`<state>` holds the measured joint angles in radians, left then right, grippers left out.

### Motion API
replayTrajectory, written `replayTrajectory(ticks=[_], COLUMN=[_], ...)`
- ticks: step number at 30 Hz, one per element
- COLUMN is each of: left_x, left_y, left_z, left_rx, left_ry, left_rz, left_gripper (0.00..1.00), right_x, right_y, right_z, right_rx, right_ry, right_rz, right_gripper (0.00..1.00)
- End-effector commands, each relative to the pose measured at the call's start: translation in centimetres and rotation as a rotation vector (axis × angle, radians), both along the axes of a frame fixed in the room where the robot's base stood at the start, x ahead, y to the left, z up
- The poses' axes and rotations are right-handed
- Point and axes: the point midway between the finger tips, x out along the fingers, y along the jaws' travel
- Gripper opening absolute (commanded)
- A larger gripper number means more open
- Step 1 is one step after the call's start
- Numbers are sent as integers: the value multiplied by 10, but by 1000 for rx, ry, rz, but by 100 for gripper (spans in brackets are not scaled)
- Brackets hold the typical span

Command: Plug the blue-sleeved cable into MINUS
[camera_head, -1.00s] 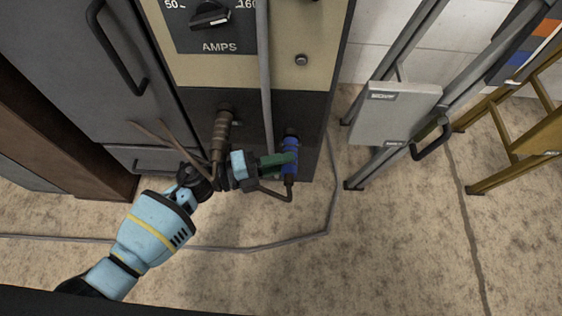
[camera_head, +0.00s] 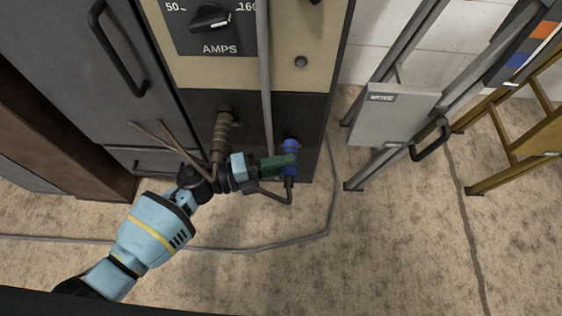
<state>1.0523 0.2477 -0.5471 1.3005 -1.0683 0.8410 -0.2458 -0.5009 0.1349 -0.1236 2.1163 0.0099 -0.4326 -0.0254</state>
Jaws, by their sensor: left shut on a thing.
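The blue-sleeved cable plug (camera_head: 290,158) is upright at the lower right of the machine's dark front panel (camera_head: 255,108). My left gripper (camera_head: 280,163), with green fingers, reaches it from the left and is shut on the blue sleeve. A dark cable (camera_head: 276,195) bends down and left from the sleeve's lower end. The sleeve's top is close to the panel; I cannot tell whether it sits in a socket. No MINUS label can be read. A brown ribbed plug (camera_head: 221,134) is on the panel to the left, partly behind my gripper. My right gripper is not in view.
A grey cable (camera_head: 250,249) lies across the floor. A grey box on a metal stand (camera_head: 390,115) and a yellow frame (camera_head: 510,145) stand to the right.

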Motion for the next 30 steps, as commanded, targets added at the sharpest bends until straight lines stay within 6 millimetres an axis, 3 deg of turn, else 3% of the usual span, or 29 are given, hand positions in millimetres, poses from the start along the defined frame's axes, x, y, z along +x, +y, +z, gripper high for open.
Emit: replayTrajectory(ticks=[12,30], left_x=[0,5], left_y=[0,0], left_z=[1,1], left_rx=[-2,-2], left_ry=[-1,-1], left_rz=[0,0], left_gripper=[0,0], right_x=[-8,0], right_y=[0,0], right_z=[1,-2], right_rx=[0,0], right_ry=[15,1], right_rz=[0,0], right_gripper=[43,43])
